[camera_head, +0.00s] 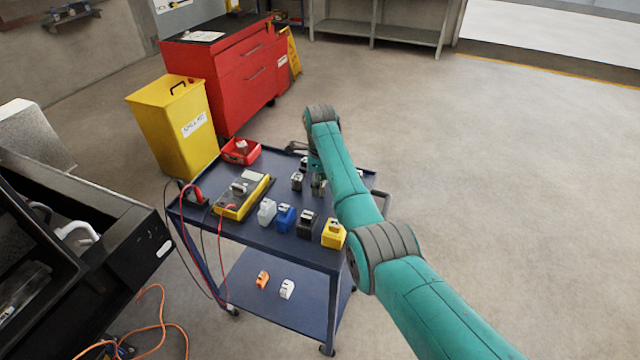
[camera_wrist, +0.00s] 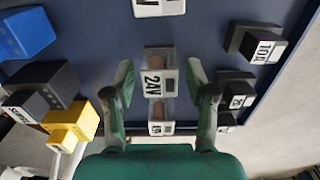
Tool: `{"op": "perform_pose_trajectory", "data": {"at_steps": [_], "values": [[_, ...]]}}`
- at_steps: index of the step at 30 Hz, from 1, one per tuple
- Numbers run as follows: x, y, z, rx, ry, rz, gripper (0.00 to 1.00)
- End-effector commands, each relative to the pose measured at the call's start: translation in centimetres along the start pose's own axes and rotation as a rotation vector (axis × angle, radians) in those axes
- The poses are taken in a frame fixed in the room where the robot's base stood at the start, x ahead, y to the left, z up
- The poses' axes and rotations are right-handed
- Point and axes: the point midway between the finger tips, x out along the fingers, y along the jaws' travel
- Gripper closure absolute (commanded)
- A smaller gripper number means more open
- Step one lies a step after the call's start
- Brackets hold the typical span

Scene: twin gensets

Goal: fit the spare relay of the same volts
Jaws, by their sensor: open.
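In the wrist view my gripper (camera_wrist: 158,78) is open, with one finger on each side of a clear-cased relay (camera_wrist: 154,84) marked 24V. A gap shows on both sides of it. A second clear-cased relay (camera_wrist: 160,120) stands just behind it, nearer the palm; its mark is too small to read. Another white-labelled part (camera_wrist: 160,6) is cut off at the top edge, its mark unreadable. In the head view my gripper (camera_head: 314,166) is low over the far right of the blue cart (camera_head: 200,222), partly hidden by my arm. Small relay-like parts (camera_head: 297,181) stand beside it.
Black blocks, one marked 10A (camera_wrist: 264,46), stand right of the fingers. White, blue (camera_head: 285,217), black and yellow (camera_head: 333,234) blocks line the cart's front. A yellow meter (camera_head: 242,196) with leads and a red bin (camera_head: 241,152) are left. An open dark cabinet (camera_head: 110,232) is far left.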

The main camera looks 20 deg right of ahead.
Motion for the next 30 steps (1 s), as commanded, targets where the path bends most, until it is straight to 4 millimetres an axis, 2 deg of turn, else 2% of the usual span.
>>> {"op": "perform_pose_trajectory", "data": {"at_steps": [2,6,8,9,30], "values": [[0.0,0.0,0.0,0.000,0.000,0.000,0.46],[0.0,0.0,0.0,0.000,0.000,0.000,0.81],[0.0,0.0,0.0,0.000,0.000,0.000,0.96],[0.0,0.0,0.0,0.000,0.000,0.000,1.00],[-1.8,0.0,0.0,0.000,0.000,0.000,1.00]]}}
